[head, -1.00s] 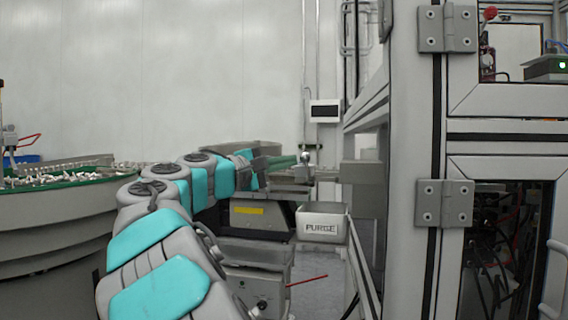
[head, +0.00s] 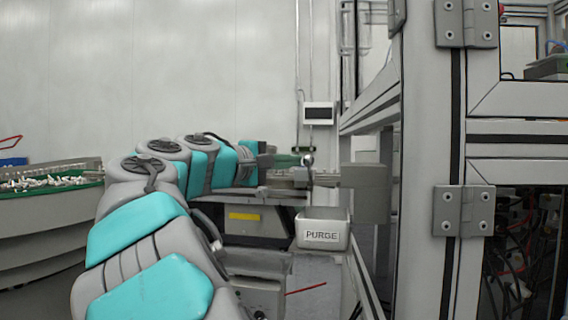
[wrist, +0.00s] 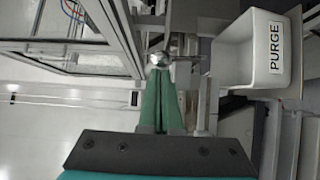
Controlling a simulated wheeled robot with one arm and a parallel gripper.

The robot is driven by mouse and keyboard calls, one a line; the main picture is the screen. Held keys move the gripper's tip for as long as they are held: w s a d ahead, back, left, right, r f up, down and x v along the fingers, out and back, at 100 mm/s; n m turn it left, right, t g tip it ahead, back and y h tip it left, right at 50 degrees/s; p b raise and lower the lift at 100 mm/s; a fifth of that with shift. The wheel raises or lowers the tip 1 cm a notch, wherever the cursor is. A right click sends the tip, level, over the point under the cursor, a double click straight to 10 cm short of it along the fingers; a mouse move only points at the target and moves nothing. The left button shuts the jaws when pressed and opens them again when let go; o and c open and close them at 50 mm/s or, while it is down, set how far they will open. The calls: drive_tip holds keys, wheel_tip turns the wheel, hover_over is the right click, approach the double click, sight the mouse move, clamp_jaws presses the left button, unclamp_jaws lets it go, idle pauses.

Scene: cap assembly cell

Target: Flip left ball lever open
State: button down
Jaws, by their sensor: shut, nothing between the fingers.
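The ball lever, with a shiny metal ball (wrist: 159,60), shows in the wrist view straight ahead of the fingertips. In the head view the ball (head: 307,160) stands above the rail beside the machine frame. My gripper (wrist: 160,72) is shut and empty, its green fingers pressed together. The fingertips are at the ball or very close to it; I cannot tell whether they touch. In the head view my gripper (head: 295,160) is small and partly hidden behind the arm's end.
A PURGE bin (head: 323,229) sits below and right of the ball; it also shows in the wrist view (wrist: 243,55). The grey machine frame (head: 425,130) stands close on the right. A round feeder bowl (head: 40,222) with many small parts is at the left.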

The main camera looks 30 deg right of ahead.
drive_tip(key=d+m+y, duration=0.1)
drive_tip(key=s+r+m+y, duration=0.1)
drive_tip(key=m, duration=0.1)
drive_tip(key=shift+s+d+r+p, duration=0.15)
drive_tip(key=shift+s+d+p, duration=0.1)
drive_tip(key=shift+d+p, duration=0.15)
drive_tip(key=shift+s+d+m+t+y, duration=0.15)
drive_tip(key=shift+s+d+m+y, duration=0.4)
drive_tip(key=shift+m+y, duration=0.35)
drive_tip(key=shift+s+d+m+t+y, duration=0.15)
drive_tip(key=shift+s+d+m+y, duration=0.35)
drive_tip(key=shift+m+y, duration=0.35)
drive_tip(key=shift+d, duration=0.1)
